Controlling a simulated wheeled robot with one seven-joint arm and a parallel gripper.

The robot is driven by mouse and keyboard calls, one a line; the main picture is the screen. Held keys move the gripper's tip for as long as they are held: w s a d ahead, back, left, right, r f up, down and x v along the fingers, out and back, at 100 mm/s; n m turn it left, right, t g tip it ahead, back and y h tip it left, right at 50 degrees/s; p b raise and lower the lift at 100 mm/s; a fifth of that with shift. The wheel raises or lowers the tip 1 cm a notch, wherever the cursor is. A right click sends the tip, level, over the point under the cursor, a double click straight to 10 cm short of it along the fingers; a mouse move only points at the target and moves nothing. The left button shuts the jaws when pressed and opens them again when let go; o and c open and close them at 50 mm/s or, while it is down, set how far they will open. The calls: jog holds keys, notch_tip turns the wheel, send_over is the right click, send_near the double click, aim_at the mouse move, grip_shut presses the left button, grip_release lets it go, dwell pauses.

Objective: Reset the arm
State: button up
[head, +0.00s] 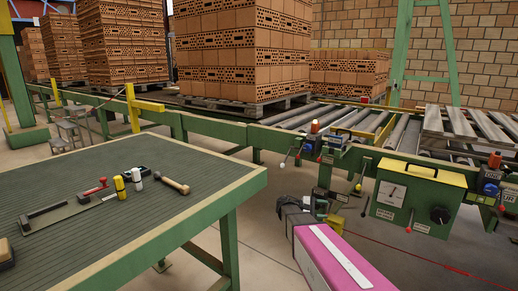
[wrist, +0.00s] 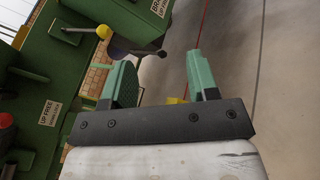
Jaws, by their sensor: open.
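My arm, with a pink link (head: 345,262), reaches up from the bottom of the head view. My gripper (head: 318,207) is in front of the conveyor's controls, above the floor. In the wrist view my gripper (wrist: 160,70) has its two green fingers wide apart. Nothing is held between them. A dark lever with a black ball (wrist: 120,48) shows behind and between the fingers; I cannot tell whether it touches them. A yellow-balled lever (wrist: 103,32) is just up and left of it, on a green panel.
A green control box (head: 405,195) with a gauge and black knob stands right of my gripper. Several ball-ended levers line the roller conveyor (head: 345,118). A green table (head: 110,215) with tools is at left. Brick stacks (head: 240,50) stand behind. Open floor lies between table and conveyor.

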jog(key=s+a+f+m+y, duration=0.1)
jog(key=s+f+m+y, duration=0.2)
jog(key=s+f+y, duration=0.7)
jog(key=s+a+m+t+y, duration=0.2)
jog(key=s+a+m+y, duration=0.3)
jog(key=s+a+y, duration=0.1)
jog(key=shift+a+y, duration=0.8)
jog(key=shift+a, duration=0.3)
